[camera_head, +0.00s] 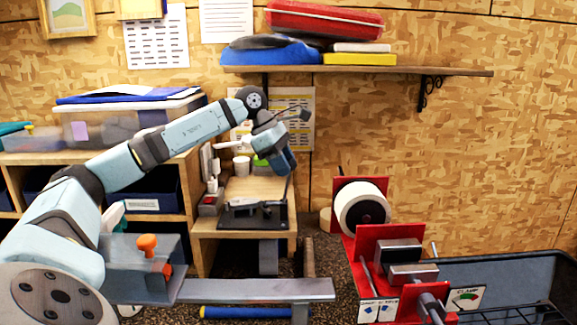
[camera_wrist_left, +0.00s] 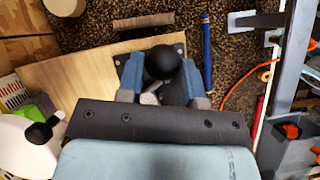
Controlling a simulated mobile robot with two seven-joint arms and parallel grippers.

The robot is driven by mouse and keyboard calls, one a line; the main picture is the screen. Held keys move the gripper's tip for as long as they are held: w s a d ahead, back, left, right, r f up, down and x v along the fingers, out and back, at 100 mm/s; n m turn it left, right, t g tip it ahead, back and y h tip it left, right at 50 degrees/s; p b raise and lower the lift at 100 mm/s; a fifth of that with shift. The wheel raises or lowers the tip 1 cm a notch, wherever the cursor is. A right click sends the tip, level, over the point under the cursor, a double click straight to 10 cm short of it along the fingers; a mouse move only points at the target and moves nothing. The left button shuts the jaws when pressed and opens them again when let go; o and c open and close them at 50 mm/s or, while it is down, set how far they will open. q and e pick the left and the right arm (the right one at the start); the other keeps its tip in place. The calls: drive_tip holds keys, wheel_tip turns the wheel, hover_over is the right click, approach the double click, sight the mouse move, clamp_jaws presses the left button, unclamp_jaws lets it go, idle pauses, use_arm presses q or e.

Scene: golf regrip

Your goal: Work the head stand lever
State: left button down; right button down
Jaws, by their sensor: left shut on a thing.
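The head stand (camera_head: 250,213) is a black device with a flat base on the small wooden bench in the head view. Its thin dark lever (camera_head: 286,188) stands up, slightly tilted, at the right end. My left gripper (camera_head: 284,166) reaches down onto the lever's top from above. In the left wrist view the lever's round black knob (camera_wrist_left: 161,61) sits between the two blue-grey fingers of my left gripper (camera_wrist_left: 163,78), which are closed around it. The fingers and knob hide most of the lever and stand there. My right gripper is in neither view.
The wooden bench (camera_head: 205,233) also bears white cups and bottles (camera_head: 242,165) behind the stand. A red machine (camera_head: 376,247) with a white wheel stands to the right. A grey beam (camera_head: 255,290) crosses in front, with a blue tube (camera_head: 250,312) below on the floor.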

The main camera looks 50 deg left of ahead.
use_arm(q)
drive_tip(key=shift+s+d+f, duration=0.15)
drive_tip(key=shift+s+f, duration=0.05)
drive_tip(key=shift+f, duration=0.3)
drive_tip(key=c, duration=0.8)
unclamp_jaws()
drive_tip(key=shift+s+r, duration=0.1)
drive_tip(key=v, duration=1.4)
drive_tip(key=shift+p, duration=0.45)
